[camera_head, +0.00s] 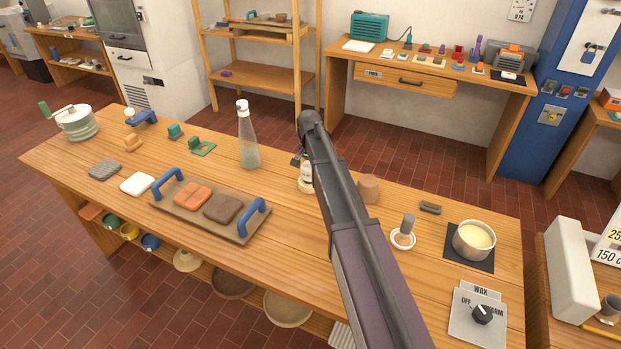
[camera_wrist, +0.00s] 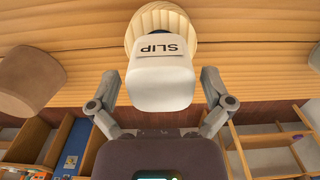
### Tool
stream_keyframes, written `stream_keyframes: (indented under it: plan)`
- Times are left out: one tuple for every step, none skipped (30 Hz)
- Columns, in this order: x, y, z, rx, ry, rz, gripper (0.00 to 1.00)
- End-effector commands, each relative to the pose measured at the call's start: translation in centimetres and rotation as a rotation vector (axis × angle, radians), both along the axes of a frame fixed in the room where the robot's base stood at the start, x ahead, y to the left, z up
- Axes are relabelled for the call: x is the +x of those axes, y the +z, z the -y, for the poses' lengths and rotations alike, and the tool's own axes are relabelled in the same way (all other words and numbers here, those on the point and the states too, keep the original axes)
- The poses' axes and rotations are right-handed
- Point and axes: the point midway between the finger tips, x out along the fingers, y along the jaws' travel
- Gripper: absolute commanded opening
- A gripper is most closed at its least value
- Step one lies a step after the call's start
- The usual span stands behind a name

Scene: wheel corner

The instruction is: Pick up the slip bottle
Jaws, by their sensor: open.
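The slip bottle (camera_wrist: 160,80) is white with a dark "SLIP" label and stands centred in the wrist view. A round cream ribbed piece (camera_wrist: 162,22) shows at its far end there. In the head view the bottle (camera_head: 306,172) is partly hidden behind my arm on the table. My gripper (camera_wrist: 159,77) is open, with one finger on each side of the bottle. Gaps show between the fingers and the bottle, and it is not gripped. In the head view the fingers are mostly hidden by my arm.
A brown clay cylinder (camera_head: 368,189) stands close to the right of the bottle. A tall clear bottle (camera_head: 249,140) stands to its left.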

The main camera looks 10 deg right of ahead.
Motion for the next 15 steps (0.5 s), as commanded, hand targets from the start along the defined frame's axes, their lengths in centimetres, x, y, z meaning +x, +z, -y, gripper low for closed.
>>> stream_keyframes:
  plan:
    - [0.0, -0.74, 0.0, 0.0, 0.0, 0.0, 1.0]
    - [0.0, -0.91, 0.0, 0.0, 0.0, 0.0, 1.0]
    - [0.0, -1.1, 0.0, 0.0, 0.0, 0.0, 1.0]
    - [0.0, -1.22, 0.0, 0.0, 0.0, 0.0, 1.0]
    - [0.0, -1.32, 0.0, 0.0, 0.0, 0.0, 1.0]
    - [0.0, -1.42, 0.0, 0.0, 0.0, 0.0, 1.0]
    - [0.0, -1.47, 0.0, 0.0, 0.0, 0.0, 1.0]
    - [0.0, -1.5, 0.0, 0.0, 0.0, 0.0, 1.0]
    - [0.0, -1.52, 0.0, 0.0, 0.0, 0.0, 1.0]
    - [0.0, -1.52, 0.0, 0.0, 0.0, 0.0, 1.0]
    - [0.0, -1.52, 0.0, 0.0, 0.0, 0.0, 1.0]
    - [0.0, -1.5, 0.0, 0.0, 0.0, 0.0, 1.0]
    - [0.0, -1.48, 0.0, 0.0, 0.0, 0.0, 1.0]
    - [0.0, -1.47, 0.0, 0.0, 0.0, 0.0, 1.0]
    - [0.0, -1.46, 0.0, 0.0, 0.0, 0.0, 1.0]
